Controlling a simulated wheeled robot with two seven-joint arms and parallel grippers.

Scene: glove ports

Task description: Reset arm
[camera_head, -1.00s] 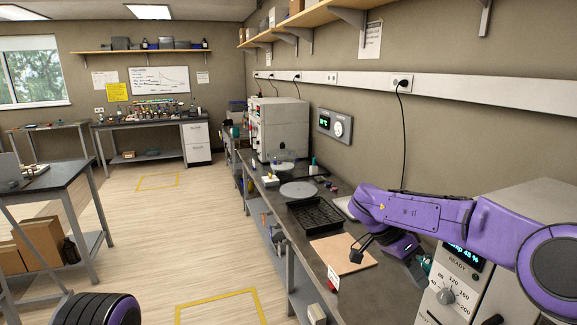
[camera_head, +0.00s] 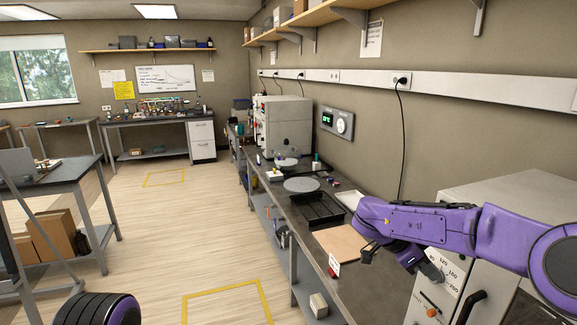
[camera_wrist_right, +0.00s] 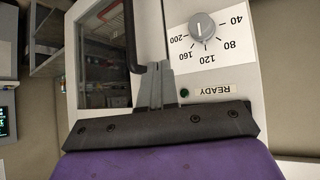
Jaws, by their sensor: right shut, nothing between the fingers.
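My right arm, purple, comes in from the right in the head view. In the right wrist view the two grey fingers of this gripper (camera_wrist_right: 155,85) are together and empty. They are in front of the oven's face, beside its dial (camera_wrist_right: 202,27) and its dark window (camera_wrist_right: 105,55). Whether they touch the oven cannot be told. My left gripper is not in view.
The bench holds a brown board (camera_head: 340,243), a black tray (camera_head: 316,209), a round grey plate (camera_head: 301,185) and a large white machine (camera_head: 284,123). The oven has a dark handle (camera_head: 470,306). The floor left of the bench is clear, with yellow markings (camera_head: 228,292).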

